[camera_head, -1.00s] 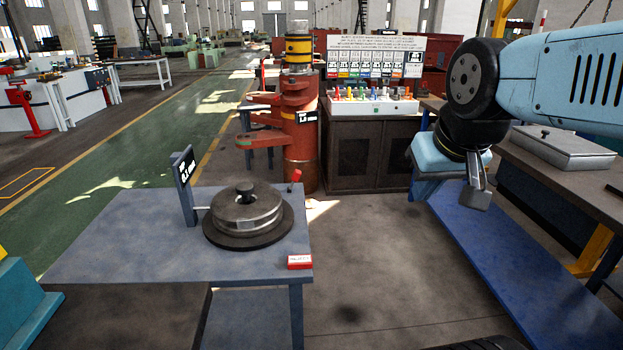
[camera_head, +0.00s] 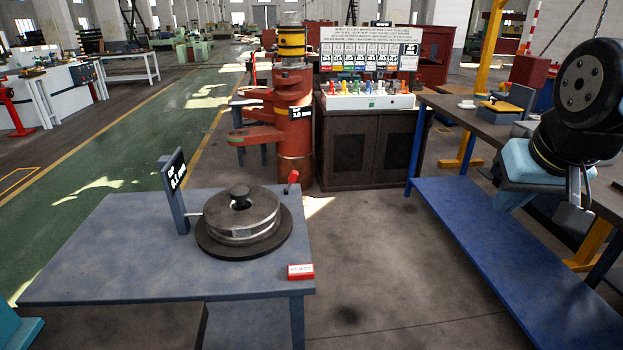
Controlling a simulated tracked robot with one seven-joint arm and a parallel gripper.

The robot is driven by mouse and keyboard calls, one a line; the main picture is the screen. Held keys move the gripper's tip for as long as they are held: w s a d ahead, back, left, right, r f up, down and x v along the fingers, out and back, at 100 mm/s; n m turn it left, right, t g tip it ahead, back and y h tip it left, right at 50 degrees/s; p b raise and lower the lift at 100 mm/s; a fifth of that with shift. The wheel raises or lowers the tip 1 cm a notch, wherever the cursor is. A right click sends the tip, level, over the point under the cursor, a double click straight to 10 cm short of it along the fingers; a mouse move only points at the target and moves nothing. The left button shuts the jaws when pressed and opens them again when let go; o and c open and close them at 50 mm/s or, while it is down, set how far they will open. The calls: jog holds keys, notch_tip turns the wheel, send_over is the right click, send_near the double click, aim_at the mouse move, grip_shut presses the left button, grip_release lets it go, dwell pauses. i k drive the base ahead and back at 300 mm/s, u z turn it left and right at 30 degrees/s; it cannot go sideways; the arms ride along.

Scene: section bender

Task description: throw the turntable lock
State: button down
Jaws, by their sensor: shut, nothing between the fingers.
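A round grey turntable (camera_head: 245,241) sits on a blue-grey table, with a ring-shaped metal part (camera_head: 240,220) and a dark knob on it. A small upright sign (camera_head: 175,188) stands at the left, with a thin pointer reaching toward the ring. My gripper (camera_head: 580,200) is at the right, well away from the turntable, pointing down above the blue shelf. It is shut and empty.
A red-and-white block (camera_head: 300,271) lies at the table's front right corner. An orange-red column (camera_head: 295,130) and a dark cabinet (camera_head: 365,150) stand behind. A long bench with a blue lower shelf (camera_head: 500,250) runs along the right. Open floor lies between table and bench.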

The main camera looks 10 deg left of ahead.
aim_at(294, 174)
jog(key=z, duration=0.1)
jog(key=i, duration=1)
jog(key=u, duration=0.1)
